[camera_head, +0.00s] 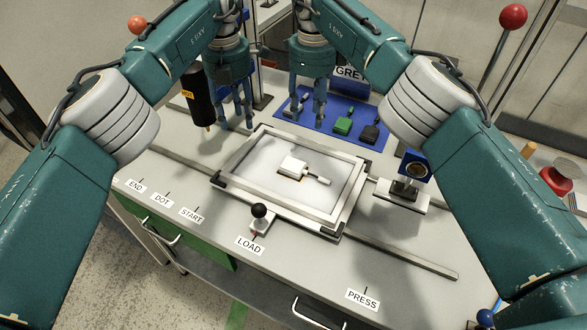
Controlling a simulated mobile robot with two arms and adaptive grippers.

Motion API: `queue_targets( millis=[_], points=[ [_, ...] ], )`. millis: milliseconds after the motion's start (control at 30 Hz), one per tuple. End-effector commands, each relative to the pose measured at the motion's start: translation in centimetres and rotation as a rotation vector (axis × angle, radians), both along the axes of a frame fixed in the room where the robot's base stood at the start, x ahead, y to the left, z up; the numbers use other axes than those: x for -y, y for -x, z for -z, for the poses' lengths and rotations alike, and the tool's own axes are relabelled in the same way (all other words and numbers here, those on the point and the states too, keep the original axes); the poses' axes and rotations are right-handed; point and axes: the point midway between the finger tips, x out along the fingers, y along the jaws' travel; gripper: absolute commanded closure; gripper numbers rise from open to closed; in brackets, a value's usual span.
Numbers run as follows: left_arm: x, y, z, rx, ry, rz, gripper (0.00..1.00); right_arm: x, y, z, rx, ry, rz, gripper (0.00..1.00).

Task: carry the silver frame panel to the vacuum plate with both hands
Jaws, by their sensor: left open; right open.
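A rectangular silver frame panel (232,188) with dark corner pieces lies flat in the middle of the bench, around a pale surface. I cannot tell whether that pale surface is the vacuum plate. A small white block with a handle (293,166) lies inside the frame's outline. My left gripper (236,127) is open and empty, fingers pointing down, just behind the frame's back left corner. My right gripper (306,120) is open and empty, fingers down over the blue mat, behind the frame's back edge. Neither gripper visibly touches the frame.
The blue mat (338,108) holds green and black tools. A rail (400,258) runs along the bench. A black knob (259,211) stands at the front by LOAD. A blue device (413,167) stands at right.

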Motion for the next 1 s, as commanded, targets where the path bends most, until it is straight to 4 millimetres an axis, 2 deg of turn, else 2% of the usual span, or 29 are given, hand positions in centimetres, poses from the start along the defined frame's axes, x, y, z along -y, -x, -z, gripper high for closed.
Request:
queue_targets(
  millis=[300, 500, 700, 1000],
  points=[
    [0.0, 0.1, 5.5, -0.004, 0.001, -0.001, 0.57, 0.0, 0.1, 5.5, -0.004, -0.001, 0.001, 0.57],
    [0.1, 0.1, 8.5, -0.003, 0.002, -0.001, 0.57, 0.0, 0.1, 8.5, -0.003, -0.001, 0.002, 0.57],
    [0.1, 0.0, 9.9, -0.001, 0.0, 0.001, 0.57, 0.0, 0.0, 9.9, 0.0, -0.001, 0.0, 0.57],
    [0.0, 0.0, 10.1, 0.0, 0.0, 0.001, 0.57, 0.0, 0.0, 10.1, 0.0, 0.0, 0.0, 0.57]
  ],
)
